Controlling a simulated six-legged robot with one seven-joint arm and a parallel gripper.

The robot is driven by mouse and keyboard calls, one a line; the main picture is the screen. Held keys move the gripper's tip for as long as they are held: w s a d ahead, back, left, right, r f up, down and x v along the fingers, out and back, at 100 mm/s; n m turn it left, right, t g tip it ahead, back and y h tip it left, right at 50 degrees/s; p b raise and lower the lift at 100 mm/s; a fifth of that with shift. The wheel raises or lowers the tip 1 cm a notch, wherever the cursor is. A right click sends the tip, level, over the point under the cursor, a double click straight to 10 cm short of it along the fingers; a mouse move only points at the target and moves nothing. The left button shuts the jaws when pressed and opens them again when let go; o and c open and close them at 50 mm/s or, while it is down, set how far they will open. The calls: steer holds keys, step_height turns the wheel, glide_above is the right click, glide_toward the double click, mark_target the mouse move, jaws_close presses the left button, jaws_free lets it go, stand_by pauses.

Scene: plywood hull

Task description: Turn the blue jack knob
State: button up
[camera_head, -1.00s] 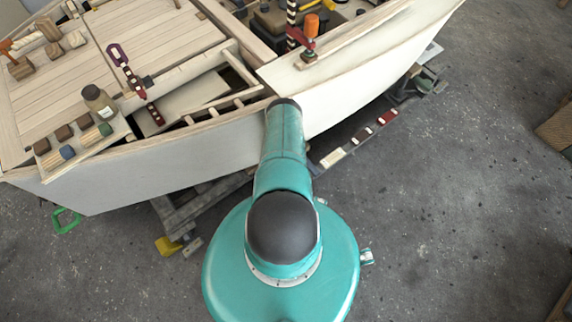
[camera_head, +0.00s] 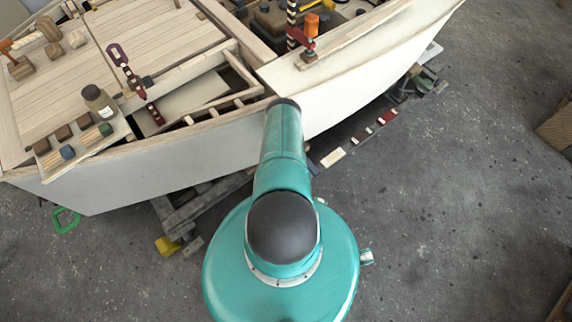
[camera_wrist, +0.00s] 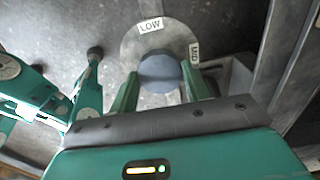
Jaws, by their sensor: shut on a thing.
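The blue jack knob (camera_wrist: 160,72) shows in the wrist view as a blue-grey round knob in front of a pale round dial plate (camera_wrist: 172,38). In the head view my arm hides the gripper, and the knob is not visible there.
The plywood hull (camera_head: 150,165) stands on a frame (camera_head: 195,205) above the grey floor. A yellow block (camera_head: 168,246) and a green handle-like thing (camera_head: 66,221) lie low at the left. Dark beams (camera_wrist: 290,60) run close at the right in the wrist view. Open floor lies to the right.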

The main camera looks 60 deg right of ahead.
steer(key=o, duration=1)
